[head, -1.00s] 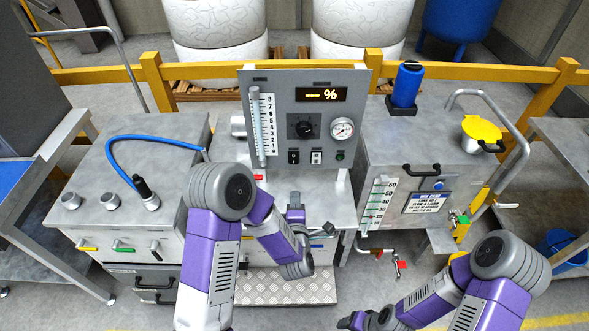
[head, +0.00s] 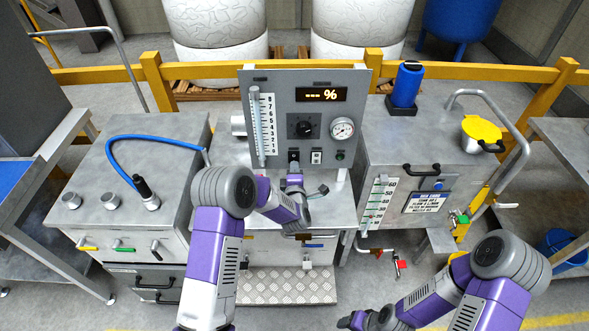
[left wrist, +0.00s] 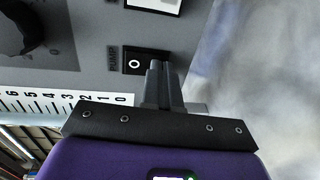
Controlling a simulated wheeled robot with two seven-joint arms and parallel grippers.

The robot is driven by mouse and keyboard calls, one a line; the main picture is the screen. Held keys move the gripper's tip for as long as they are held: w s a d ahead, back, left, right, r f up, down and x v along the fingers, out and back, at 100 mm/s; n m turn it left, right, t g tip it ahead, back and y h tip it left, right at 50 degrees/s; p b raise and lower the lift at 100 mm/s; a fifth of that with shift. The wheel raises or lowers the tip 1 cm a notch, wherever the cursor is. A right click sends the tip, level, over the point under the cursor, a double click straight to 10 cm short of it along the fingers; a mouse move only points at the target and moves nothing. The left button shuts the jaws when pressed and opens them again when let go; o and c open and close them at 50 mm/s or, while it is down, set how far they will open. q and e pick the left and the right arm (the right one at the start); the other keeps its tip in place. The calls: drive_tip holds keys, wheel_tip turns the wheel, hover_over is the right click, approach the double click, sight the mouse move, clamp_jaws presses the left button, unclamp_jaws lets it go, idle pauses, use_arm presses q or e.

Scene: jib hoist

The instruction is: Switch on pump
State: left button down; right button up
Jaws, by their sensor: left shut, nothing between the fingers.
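The grey control panel (head: 270,115) stands upright at the back of the middle bench. A black rocker switch (head: 293,156) sits low on it. In the left wrist view this switch (left wrist: 145,62) shows a white ring mark, beside a label that seems to read PUMP. My left gripper (head: 294,167) is shut and empty, just below the switch. In the left wrist view its fingertips (left wrist: 160,68) overlap one end of the switch; I cannot tell whether they touch it. My right gripper (head: 352,321) is low at the bottom edge, its jaws unclear.
A second switch (head: 316,157), a green button (head: 339,155), a black knob (head: 304,127) and a gauge (head: 342,129) are on the panel. The display (head: 321,94) shows dashes and a percent sign. A glass scale tube (head: 259,130) stands left of the switch.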

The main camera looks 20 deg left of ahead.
idle(0.3)
use_arm(q)
drive_tip(key=s+d+f+b, duration=0.2)
drive_tip(key=s+d+b, duration=0.1)
drive_tip(key=s, duration=1)
drive_tip(key=shift+d+b, duration=0.4)
drive_tip(key=shift+b, duration=0.1)
